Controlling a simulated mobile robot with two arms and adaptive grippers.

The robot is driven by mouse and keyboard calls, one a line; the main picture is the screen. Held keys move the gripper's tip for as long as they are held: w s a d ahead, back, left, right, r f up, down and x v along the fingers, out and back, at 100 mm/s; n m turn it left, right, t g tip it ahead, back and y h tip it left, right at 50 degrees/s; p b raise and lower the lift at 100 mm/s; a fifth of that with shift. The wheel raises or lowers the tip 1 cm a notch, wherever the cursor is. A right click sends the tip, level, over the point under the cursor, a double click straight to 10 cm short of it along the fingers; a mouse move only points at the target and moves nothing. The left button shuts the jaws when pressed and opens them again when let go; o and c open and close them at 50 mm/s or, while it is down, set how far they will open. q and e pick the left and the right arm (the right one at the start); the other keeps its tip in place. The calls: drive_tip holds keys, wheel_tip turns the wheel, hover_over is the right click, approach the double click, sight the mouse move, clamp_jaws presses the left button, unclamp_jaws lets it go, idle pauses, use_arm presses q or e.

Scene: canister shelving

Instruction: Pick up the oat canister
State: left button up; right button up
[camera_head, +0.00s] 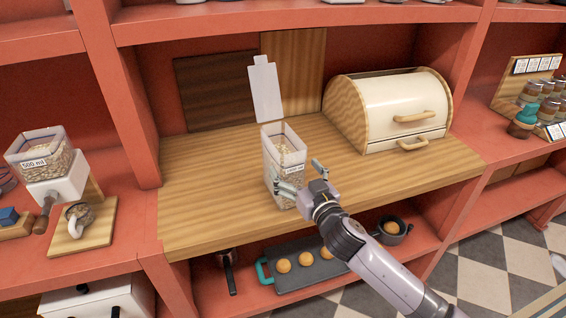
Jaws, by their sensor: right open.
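The oat canister (285,149) is a clear, tall container with pale oats inside and a small label. It stands upright on the wooden counter (210,205), near the front edge. Its white lid (265,90) is swung up and open behind it. My right gripper (300,178) is open at the canister's front right side. One finger shows in front of the canister's lower part and the other is to its right. I cannot tell whether the fingers touch it. My left gripper is not in view.
A cream bread box (402,108) stands on the counter at right. Dark and light boards (218,90) lean at the back. A grinder with a clear hopper (47,158) is at left. A tray with buns (300,272) sits on the shelf below. The counter left of the canister is clear.

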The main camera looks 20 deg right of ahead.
drive_tip(key=shift+w+a, duration=0.15)
drive_tip(key=shift+w, duration=0.95)
drive_tip(key=shift+w+r+p, duration=0.15)
drive_tip(key=shift+w+p, duration=0.15)
drive_tip(key=shift+p, duration=0.05)
drive_tip(key=w+p, duration=0.1)
drive_tip(key=w, duration=0.3)
drive_tip(key=shift+w+a, duration=0.15)
drive_tip(key=shift+w, duration=0.1)
drive_tip(key=shift+s, duration=0.1)
drive_tip(key=c, duration=1.8)
drive_tip(key=shift+r, duration=0.1)
drive_tip(key=shift+c, duration=0.3)
